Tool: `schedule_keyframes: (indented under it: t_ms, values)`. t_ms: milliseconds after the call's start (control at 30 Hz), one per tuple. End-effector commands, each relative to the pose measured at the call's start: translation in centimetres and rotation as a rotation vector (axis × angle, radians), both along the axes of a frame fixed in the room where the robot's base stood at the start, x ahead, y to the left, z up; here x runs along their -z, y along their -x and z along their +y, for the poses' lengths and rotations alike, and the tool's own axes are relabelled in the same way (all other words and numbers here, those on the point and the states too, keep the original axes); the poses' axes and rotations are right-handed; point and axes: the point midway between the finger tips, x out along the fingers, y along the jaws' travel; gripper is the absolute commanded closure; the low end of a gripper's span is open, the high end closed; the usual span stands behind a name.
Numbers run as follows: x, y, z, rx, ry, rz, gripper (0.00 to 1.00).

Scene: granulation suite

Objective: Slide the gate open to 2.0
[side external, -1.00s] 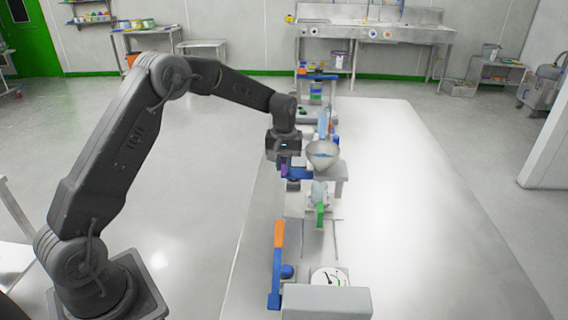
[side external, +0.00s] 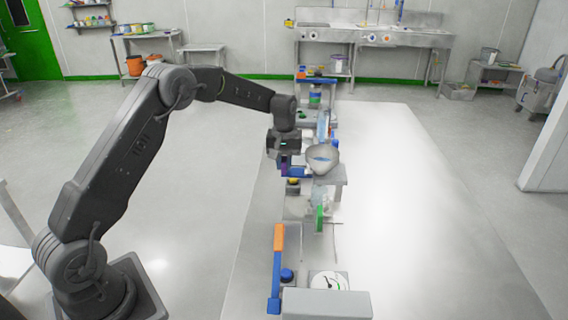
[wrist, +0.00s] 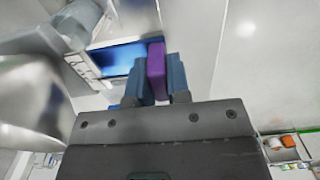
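My gripper (side external: 283,160) is at the left side of the funnel stand in the side view. In the wrist view my gripper (wrist: 156,85) has its two blue-grey fingers close on both sides of a purple handle (wrist: 156,66), apparently touching it. The handle joins a flat blue gate plate (wrist: 118,58). In the side view the blue gate plate (side external: 299,172) sticks out to the left below the metal funnel (side external: 322,160). The funnel also fills the left of the wrist view (wrist: 35,105). Any scale reading is too small to tell.
A green part (side external: 320,217) stands below the funnel. An orange and blue lever (side external: 278,262), a round dial (side external: 328,281) and a grey box (side external: 326,304) are at the front. A yellow-topped button (side external: 293,181) is close below the gripper. The table's right side (side external: 420,220) is clear.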

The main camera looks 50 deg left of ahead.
Motion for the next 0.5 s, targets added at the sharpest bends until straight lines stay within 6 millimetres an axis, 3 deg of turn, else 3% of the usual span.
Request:
schedule_keyframes:
  t_ms: [267,500]
  values:
    - [-0.11,-0.28,0.32,-0.001,-0.008,-0.015,0.57]
    - [-0.17,-0.23,0.26,-0.001,-0.006,-0.013,0.57]
